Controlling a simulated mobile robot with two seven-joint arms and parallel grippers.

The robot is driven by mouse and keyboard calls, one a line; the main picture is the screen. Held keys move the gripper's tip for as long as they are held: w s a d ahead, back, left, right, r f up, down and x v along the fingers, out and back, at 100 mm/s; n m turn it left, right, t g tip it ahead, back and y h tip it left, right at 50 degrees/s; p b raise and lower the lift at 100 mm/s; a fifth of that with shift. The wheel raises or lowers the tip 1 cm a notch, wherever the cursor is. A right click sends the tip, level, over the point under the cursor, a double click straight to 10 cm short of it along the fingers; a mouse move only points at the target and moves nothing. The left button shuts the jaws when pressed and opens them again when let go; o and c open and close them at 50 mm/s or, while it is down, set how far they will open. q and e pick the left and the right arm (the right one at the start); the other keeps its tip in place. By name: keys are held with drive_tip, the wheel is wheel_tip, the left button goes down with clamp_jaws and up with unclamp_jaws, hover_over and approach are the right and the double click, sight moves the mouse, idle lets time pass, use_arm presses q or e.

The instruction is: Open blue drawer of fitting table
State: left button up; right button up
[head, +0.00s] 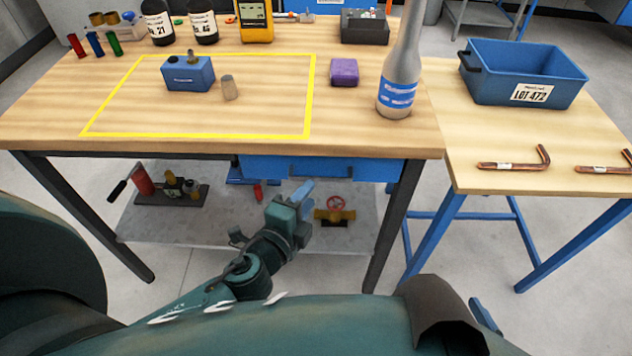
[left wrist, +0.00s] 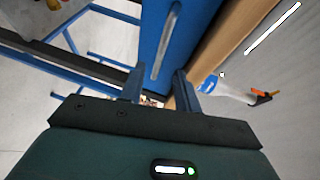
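The fitting table (head: 225,145) has a wooden top and dark legs. Its blue drawer (head: 340,168) sits under the front edge and looks shut. My left gripper (head: 302,190) is just in front of the drawer, below the tabletop edge. In the left wrist view the drawer front (left wrist: 185,35) fills the upper middle, with a metal bar handle (left wrist: 166,42). The two fingers of my left gripper (left wrist: 158,88) are apart, with the handle just beyond their tips; I see no contact. A dark part with a blue finger, likely my right gripper (head: 484,314), shows at the lower right.
A bottle (head: 398,75), purple block (head: 344,72) and blue box (head: 188,74) stand on the table. A side table (head: 520,130) at right holds a blue bin (head: 490,85) and copper tubes (head: 515,163). A lower shelf (head: 220,230) holds fittings.

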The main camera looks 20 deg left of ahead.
use_arm(q)
drive_tip(key=x, duration=0.5)
drive_tip(key=shift+s, duration=0.1)
clamp_jaws()
idle(0.5)
